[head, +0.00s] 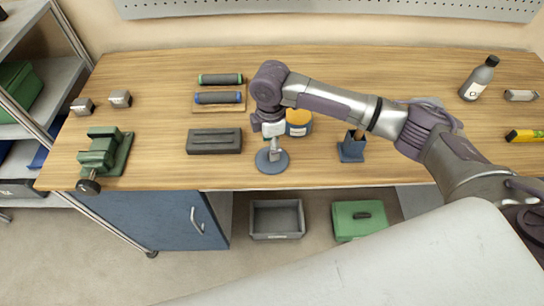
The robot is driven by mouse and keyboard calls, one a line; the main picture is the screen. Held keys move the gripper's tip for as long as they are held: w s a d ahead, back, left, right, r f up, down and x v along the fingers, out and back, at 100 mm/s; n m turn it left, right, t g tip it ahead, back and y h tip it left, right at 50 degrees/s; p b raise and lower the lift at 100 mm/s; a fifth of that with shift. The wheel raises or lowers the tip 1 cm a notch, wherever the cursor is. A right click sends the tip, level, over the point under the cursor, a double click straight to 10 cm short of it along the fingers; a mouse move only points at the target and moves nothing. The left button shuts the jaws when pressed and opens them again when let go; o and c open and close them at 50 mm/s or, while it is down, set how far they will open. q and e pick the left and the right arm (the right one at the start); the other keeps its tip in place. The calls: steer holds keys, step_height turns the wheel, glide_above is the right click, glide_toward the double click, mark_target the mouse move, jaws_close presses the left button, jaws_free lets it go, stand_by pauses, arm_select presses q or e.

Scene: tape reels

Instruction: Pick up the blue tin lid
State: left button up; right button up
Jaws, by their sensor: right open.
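The blue tin lid (272,167) looks like a flat grey-blue disc lying on the wooden workbench near its front edge. My right gripper (274,150) points down right over the lid, with its fingertips at or just above the disc's middle. Its jaws are open, seen nearly edge on, and I cannot tell whether they touch the lid. My left gripper is not in view.
A yellow-orange tin (299,124) stands close behind and right of the lid. A dark grey box (214,141) lies to the left, and a blue holder (351,149) stands to the right. A green vise (104,152) is at the far left. The bench (315,170) is clear between lid and holder.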

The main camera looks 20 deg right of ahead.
step_height(320, 180, down, 4)
steer(key=shift+w+f+p, duration=0.1)
steer(key=shift+f+p, duration=0.05)
steer(key=shift+p, duration=0.75)
steer(key=shift+f, duration=0.5)
jaws_close()
steer(key=shift+r, duration=0.1)
